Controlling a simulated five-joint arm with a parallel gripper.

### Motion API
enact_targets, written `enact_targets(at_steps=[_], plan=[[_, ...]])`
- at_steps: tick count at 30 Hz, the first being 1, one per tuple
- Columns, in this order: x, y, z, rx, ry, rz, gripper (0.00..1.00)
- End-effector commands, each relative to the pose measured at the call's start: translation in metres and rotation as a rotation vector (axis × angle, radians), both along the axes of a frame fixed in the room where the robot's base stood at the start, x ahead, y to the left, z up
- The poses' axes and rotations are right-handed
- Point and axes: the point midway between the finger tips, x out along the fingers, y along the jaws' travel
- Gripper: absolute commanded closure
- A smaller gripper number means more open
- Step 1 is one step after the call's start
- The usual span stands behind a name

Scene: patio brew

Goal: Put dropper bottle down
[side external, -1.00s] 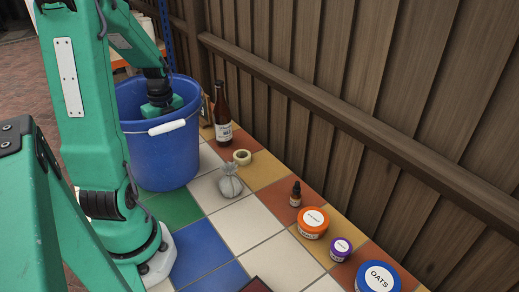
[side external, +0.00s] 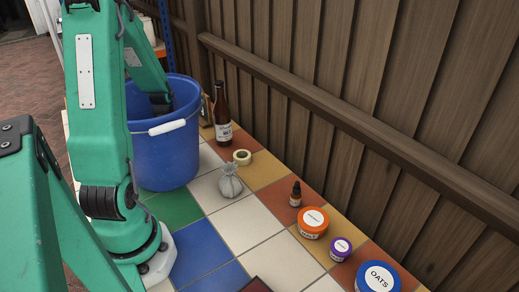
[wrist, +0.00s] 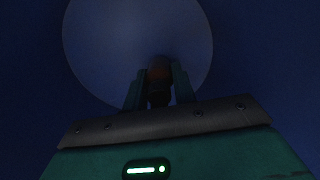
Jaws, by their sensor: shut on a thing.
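My gripper (wrist: 159,72) is down inside the blue bucket (side external: 162,151), pointing at its round floor in the wrist view. Its two teal fingers are shut on a small dark brown thing (wrist: 158,90). The thing looks like a small bottle, but the light is too dim to be sure. Whether it touches the bucket floor cannot be told. In the side view the bucket wall hides my gripper and the held thing. A small dark dropper bottle (side external: 295,196) stands upright on the tiles, apart from my gripper.
A tall brown bottle (side external: 222,118), a tape roll (side external: 242,157) and a grey tied pouch (side external: 230,185) stand right of the bucket. Tubs with orange (side external: 313,221), purple (side external: 340,248) and blue (side external: 379,277) lids line the fence (side external: 370,120). Pale tiles (side external: 239,227) in the middle are clear.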

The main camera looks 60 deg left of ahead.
Motion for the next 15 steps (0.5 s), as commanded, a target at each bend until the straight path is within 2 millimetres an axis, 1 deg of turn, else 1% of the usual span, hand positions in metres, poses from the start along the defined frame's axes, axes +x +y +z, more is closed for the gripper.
enact_targets(at_steps=[3, 15], plan=[[-0.0003, -0.0003, -0.0077, -0.001, 0.001, 0.000, 0.96], [0.0001, 0.0001, -0.0103, 0.001, -0.001, 0.000, 0.96]])
